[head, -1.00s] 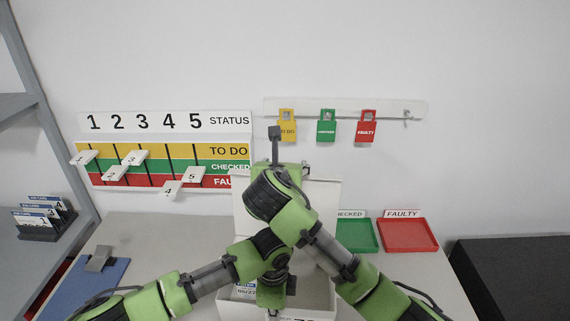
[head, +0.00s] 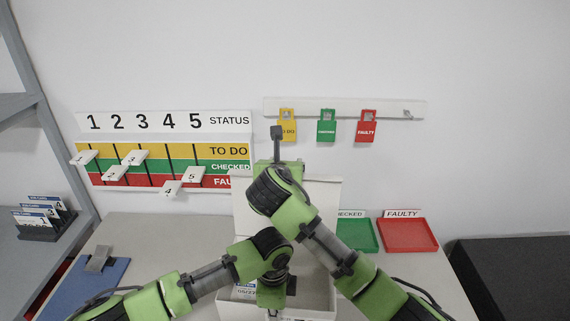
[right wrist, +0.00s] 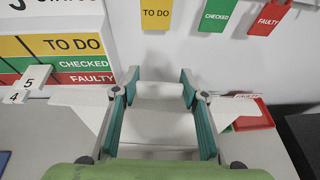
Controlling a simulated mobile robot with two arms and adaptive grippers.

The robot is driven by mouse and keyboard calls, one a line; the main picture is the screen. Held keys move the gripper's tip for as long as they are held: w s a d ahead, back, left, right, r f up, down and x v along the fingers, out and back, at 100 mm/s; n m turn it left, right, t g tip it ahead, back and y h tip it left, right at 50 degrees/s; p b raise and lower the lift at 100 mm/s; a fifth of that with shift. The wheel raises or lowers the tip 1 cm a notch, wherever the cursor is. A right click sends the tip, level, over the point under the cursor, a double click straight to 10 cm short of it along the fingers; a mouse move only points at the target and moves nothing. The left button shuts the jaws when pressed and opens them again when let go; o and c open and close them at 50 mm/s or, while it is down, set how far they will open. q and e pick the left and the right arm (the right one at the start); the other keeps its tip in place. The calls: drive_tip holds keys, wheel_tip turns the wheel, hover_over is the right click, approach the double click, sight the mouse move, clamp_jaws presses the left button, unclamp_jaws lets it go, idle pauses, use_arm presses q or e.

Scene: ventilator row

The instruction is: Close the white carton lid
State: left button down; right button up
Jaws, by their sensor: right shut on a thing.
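The white carton (head: 318,306) stands open on the table, partly hidden by my arms. Its white lid (head: 325,197) stands raised at the carton's back. In the right wrist view the lid (right wrist: 160,125) lies between the fingers of my right gripper (right wrist: 159,80), which is shut on it. In the head view my right wrist covers these fingers. My left gripper (head: 272,298) points down at the carton's opening, in front of the lid. Its fingertips are not clear, so I cannot tell whether it is open or shut.
A green tray (head: 364,249) and a red tray (head: 437,247) lie to the right. A blue clipboard (head: 88,283) lies to the left. The status board (head: 120,152) and hanging tags (head: 327,128) are on the wall behind. My two arms cross closely over the carton.

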drive_tip(key=s, duration=0.6)
drive_tip(key=shift+s+a+f, duration=0.2)
drive_tip(key=shift+a+f, duration=0.05)
drive_tip(key=shift+a, duration=0.05)
drive_tip(key=shift+c, duration=0.2)
drive_tip(key=o, duration=1.7)
drive_tip(key=shift+c, duration=0.2)
drive_tip(key=shift+r, duration=0.1)
drive_tip(key=v, duration=1.1)
drive_tip(key=shift+s+r, duration=0.15)
drive_tip(key=shift+s, duration=0.2)
